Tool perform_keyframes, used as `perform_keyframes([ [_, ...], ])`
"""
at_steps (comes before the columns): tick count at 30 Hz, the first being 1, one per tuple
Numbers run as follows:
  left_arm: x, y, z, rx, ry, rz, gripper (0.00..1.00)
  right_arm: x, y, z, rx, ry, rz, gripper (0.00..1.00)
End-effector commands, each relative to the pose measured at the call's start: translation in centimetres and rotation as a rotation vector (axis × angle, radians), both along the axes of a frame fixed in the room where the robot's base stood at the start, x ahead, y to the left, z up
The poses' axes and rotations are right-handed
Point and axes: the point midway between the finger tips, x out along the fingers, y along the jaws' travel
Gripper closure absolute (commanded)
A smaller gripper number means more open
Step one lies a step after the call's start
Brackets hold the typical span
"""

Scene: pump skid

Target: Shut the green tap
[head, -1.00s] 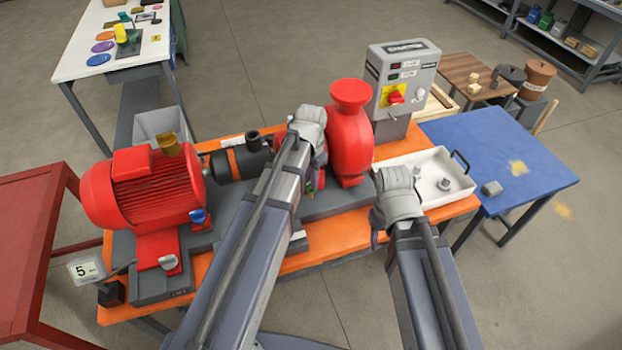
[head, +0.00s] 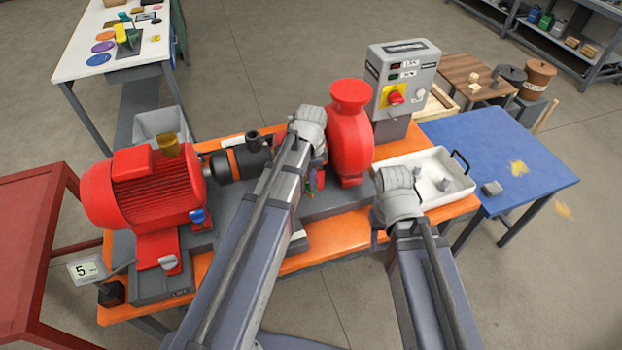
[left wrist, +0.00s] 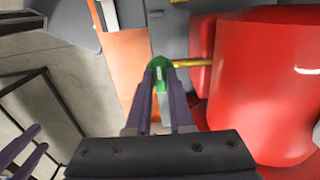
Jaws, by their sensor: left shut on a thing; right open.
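The green tap (left wrist: 158,64) is at the top centre of the left wrist view, at the end of a brass pipe (left wrist: 192,62) that runs to the red pump body (left wrist: 265,95). My left gripper (left wrist: 161,73) is shut on the green tap, its purple fingers on either side of the handle. In the head view my left forearm and wrist hide most of the tap; the red pump (head: 350,135) stands just right of the wrist. My right gripper (head: 377,236) is apart from the tap, near the front edge of the orange skid, mostly hidden behind its wrist.
The red motor (head: 140,195) sits on the left of the orange skid (head: 340,236). A grey control box (head: 402,75) with a red switch stands behind the pump. A white tray (head: 432,205) with grey parts lies right, beside a blue table (head: 530,165).

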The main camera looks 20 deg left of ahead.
Motion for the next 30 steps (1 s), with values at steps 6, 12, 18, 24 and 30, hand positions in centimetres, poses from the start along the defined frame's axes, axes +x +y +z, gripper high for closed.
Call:
perform_keyframes([
  [6, -0.05, -0.01, -0.01, 0.000, 0.001, -0.006, 1.00, 0.00, 0.00, -0.01, 0.000, 0.000, 0.000, 0.50],
  [12, -0.05, -0.01, -0.01, 0.000, 0.001, -0.006, 0.78, 0.00, 0.00, -0.01, 0.000, 0.000, 0.000, 0.50],
  [18, -0.03, -0.01, -0.01, -0.001, 0.001, -0.005, 0.55, 0.00, 0.00, -0.01, 0.000, 0.000, 0.000, 0.50],
  [24, -0.01, -0.01, 0.00, 0.000, 0.000, -0.004, 0.50, 0.00, 0.00, 0.00, 0.000, 0.000, 0.000, 0.50],
  [30, -0.01, -0.01, 0.28, 0.000, 0.000, -0.004, 0.50, 0.00, 0.00, 0.28, 0.000, 0.000, 0.000, 0.50],
])
